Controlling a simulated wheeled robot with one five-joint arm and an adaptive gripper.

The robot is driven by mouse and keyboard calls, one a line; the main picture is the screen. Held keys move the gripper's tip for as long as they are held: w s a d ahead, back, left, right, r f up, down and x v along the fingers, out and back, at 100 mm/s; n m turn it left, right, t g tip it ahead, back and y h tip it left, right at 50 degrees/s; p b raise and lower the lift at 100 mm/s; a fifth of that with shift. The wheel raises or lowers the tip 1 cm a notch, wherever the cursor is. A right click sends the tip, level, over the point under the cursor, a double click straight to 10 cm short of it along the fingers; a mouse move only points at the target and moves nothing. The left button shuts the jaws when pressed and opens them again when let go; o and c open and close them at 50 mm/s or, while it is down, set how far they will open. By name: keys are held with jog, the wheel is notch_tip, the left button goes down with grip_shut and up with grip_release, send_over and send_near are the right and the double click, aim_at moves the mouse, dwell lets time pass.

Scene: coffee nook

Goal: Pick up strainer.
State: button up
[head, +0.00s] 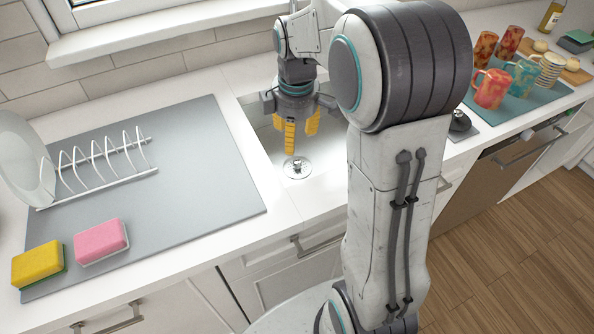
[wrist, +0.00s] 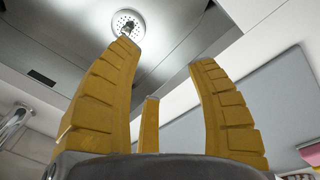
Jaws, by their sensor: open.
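The strainer (head: 297,168) is a round, shiny metal piece with a small knob, sitting on the floor of the white sink (head: 262,148). In the wrist view the strainer (wrist: 127,24) shows at the top, just beyond the tip of the left finger, which covers its lower edge. My gripper (head: 296,137) has yellow ribbed fingers and points down into the sink, above the strainer and apart from it. In the wrist view the three fingers of my gripper (wrist: 158,66) are spread, with nothing between them.
Left of the sink, a grey mat (head: 205,165) holds a white dish rack (head: 100,170) with a plate (head: 22,150), a pink sponge (head: 101,241) and a yellow sponge (head: 38,264). Several mugs (head: 491,89) stand on a teal mat at right. The sink walls surround my gripper.

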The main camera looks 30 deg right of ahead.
aim_at(297, 161)
jog(key=w+d+f+n+b, duration=0.1)
jog(key=w+f+n, duration=0.1)
jog(key=w+f, duration=0.1)
jog(key=w+d+f+n+g, duration=0.1)
jog(key=w+d+f+n, duration=0.1)
jog(key=f, duration=0.4)
jog(key=w+d+f+n+b, duration=0.1)
jog(key=w+d+f+n, duration=0.1)
jog(key=w+f, duration=0.2)
jog(key=shift+w+d+f+n+b, duration=0.1)
jog(key=shift+d+f+n+b, duration=0.2)
jog(key=shift+f, duration=0.25)
notch_tip(297, 161, down, 2)
jog(key=shift+w, duration=0.1)
jog(key=shift+a+f, duration=0.1)
jog(key=shift+f, duration=2.85)
jog(key=shift+c, duration=0.3)
grip_shut()
